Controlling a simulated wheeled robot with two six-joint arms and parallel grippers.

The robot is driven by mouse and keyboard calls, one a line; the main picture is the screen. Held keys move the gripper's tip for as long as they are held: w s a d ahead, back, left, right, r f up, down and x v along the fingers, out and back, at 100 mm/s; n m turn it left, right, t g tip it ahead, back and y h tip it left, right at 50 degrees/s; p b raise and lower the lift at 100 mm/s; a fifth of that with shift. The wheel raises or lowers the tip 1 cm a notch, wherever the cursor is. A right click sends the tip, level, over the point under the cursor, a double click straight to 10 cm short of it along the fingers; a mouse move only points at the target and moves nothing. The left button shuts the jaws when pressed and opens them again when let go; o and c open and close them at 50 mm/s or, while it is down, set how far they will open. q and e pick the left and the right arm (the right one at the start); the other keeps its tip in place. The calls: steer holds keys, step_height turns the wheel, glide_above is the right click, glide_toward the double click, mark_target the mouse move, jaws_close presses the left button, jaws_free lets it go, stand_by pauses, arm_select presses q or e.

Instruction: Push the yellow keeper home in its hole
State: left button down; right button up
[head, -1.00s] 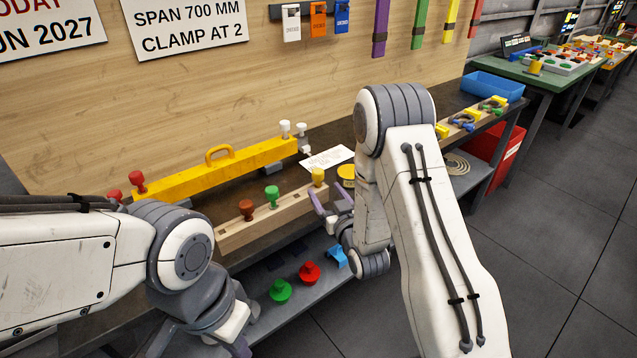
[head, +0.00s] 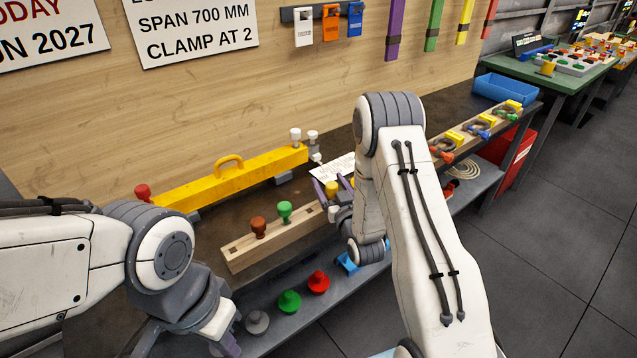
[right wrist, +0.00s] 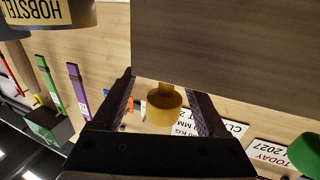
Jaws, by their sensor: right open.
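The yellow keeper (head: 331,189) stands in the wooden rail (head: 262,247) at the rail's right end in the head view. In the right wrist view the yellow keeper (right wrist: 163,108) shows its wide round head, with a short stretch of stem between the head and the wood (right wrist: 220,45). My right gripper (head: 333,184) is open, with its purple fingers on either side of the keeper. In the right wrist view a gap shows between the head and the right finger; contact at the left is unclear. My left gripper (head: 228,335) is low at the left, its fingers mostly out of frame.
A green knob (head: 285,210) and a brown knob (head: 258,226) stand in the same rail. A yellow beam (head: 235,178) with a handle lies behind it. Red (head: 318,282), green (head: 289,300) and grey pieces sit on the lower shelf. A blue bin (head: 505,88) stands far right.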

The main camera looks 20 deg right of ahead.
steer(key=shift+d, duration=0.3)
steer(key=shift+a, duration=0.35)
steer(key=shift+c, duration=1.3)
steer(key=shift+w+a, duration=0.15)
steer(key=shift+a, duration=0.05)
steer(key=c, duration=0.5)
jaws_close()
steer(key=shift+r, duration=0.1)
